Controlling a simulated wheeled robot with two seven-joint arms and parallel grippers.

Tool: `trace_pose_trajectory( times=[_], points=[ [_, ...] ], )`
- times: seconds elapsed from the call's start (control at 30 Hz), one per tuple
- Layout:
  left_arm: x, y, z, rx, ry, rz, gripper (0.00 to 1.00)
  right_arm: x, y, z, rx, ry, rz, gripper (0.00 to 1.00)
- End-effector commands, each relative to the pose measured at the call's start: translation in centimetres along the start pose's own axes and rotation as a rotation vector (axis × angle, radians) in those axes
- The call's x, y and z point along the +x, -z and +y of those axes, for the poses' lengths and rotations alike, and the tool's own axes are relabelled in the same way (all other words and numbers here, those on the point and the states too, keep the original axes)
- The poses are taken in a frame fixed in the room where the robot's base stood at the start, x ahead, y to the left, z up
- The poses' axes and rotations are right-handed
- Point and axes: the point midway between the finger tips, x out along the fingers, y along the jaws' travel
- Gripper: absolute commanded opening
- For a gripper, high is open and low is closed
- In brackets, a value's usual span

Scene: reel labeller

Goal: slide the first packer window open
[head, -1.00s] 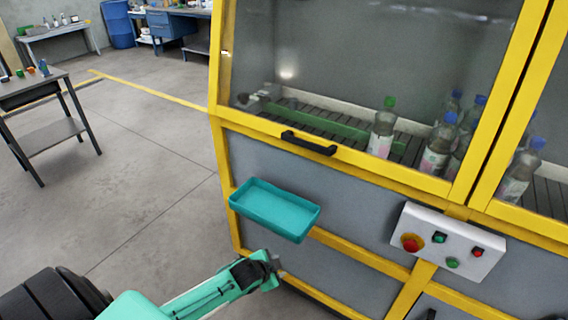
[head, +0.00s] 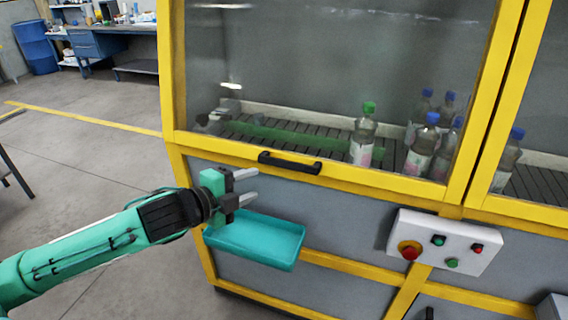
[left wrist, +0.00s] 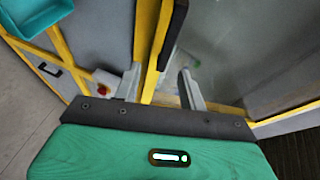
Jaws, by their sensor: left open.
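The first packer window (head: 300,65) is a clear pane in a yellow frame, and it looks closed. Its black bar handle (head: 289,162) sits on the lower yellow rail. Behind the pane, bottles stand on a slatted conveyor (head: 310,135): one green-capped bottle (head: 364,135) and several blue-capped ones. My left gripper (head: 250,186) is open and empty, left of and a little below the handle, apart from it, above the teal tray. In the left wrist view its two fingers (left wrist: 160,88) are spread with nothing between them. My right gripper is not in view.
A teal tray (head: 256,238) juts from the machine front below the handle. A white control box (head: 444,242) with a red button and green buttons sticks out at the right. The floor on the left is clear near the machine; a blue workbench (head: 110,42) stands far back.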

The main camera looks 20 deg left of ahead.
Motion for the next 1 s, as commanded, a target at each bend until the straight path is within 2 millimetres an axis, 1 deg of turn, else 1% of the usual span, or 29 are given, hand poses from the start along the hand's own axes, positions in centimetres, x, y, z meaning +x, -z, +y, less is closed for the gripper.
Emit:
trace_pose_trajectory(
  times=[0.03,0.17,0.27,0.37,0.5,0.7,0.9,1.0],
  points=[
    [-0.1,-0.2,-0.7,0.028,0.009,0.005,0.42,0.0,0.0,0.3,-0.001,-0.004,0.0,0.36],
    [-0.1,-0.3,-1.4,0.059,0.02,0.016,0.42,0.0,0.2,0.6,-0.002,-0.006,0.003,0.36],
    [0.4,-0.2,-1.5,0.058,0.021,0.017,0.42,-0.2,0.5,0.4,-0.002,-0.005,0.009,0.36],
    [1.4,-0.2,-1.6,0.057,0.023,0.017,0.42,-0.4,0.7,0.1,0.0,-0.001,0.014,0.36],
    [3.5,-0.2,-1.8,0.055,0.022,0.017,0.42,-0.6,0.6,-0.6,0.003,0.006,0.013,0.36],
    [6.9,-0.1,-1.8,0.055,0.021,0.017,0.42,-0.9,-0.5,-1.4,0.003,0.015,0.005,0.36],
    [10.3,0.0,-1.8,0.056,0.021,0.017,0.42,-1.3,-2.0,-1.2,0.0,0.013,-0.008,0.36],
    [11.7,0.0,-1.8,0.057,0.02,0.018,0.42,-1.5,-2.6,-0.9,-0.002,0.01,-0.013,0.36]
  ],
)
